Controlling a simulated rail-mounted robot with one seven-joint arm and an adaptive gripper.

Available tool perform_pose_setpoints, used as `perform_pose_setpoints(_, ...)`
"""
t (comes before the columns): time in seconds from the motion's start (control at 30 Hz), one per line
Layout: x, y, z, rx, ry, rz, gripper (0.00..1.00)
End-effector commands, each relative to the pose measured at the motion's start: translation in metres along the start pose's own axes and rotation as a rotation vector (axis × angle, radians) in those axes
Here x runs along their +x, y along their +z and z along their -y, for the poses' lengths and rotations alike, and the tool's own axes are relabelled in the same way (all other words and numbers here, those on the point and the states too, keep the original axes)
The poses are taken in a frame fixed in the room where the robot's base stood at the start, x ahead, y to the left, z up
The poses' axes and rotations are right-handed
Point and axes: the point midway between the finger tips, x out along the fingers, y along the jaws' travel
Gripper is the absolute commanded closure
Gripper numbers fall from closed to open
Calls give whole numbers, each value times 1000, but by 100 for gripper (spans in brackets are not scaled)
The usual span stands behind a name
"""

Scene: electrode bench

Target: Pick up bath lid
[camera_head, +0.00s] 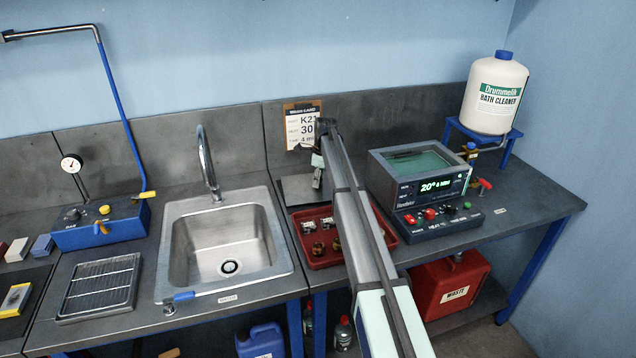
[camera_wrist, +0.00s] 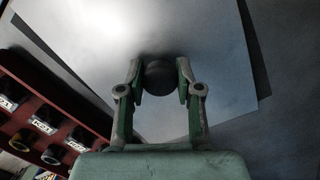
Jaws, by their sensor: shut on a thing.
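The bath lid (camera_head: 296,190) is a flat grey metal plate behind the red tray, partly hidden by my arm. It fills much of the wrist view (camera_wrist: 215,45), with a dark round knob (camera_wrist: 159,78) on top. My gripper (camera_head: 318,177) is over the lid, and in the wrist view its two fingers (camera_wrist: 160,80) are shut on the knob from both sides. A dark border shows along the lid's right edge; I cannot tell whether the lid is clear of the bench. The bath (camera_head: 420,162) stands to the right, uncovered, with greenish liquid inside.
A red tray (camera_head: 309,262) with several small labelled parts lies in front of the lid. A card (camera_head: 303,126) is on the splashback behind. The sink (camera_head: 226,243) is to the left. A cleaner bottle (camera_head: 494,95) stands on a blue stand at the back right.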

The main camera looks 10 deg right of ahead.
Motion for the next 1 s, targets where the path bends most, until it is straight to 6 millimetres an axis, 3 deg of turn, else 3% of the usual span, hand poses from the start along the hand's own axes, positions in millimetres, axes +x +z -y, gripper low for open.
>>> perform_pose_setpoints(0.27, -28, 4, 1, 0, -3, 2, 100)
perform_pose_setpoints(0.8, -155, 20, 2, 0, -3, 2, 100)
perform_pose_setpoints(1.0, -184, 23, 2, 0, -2, 1, 100)
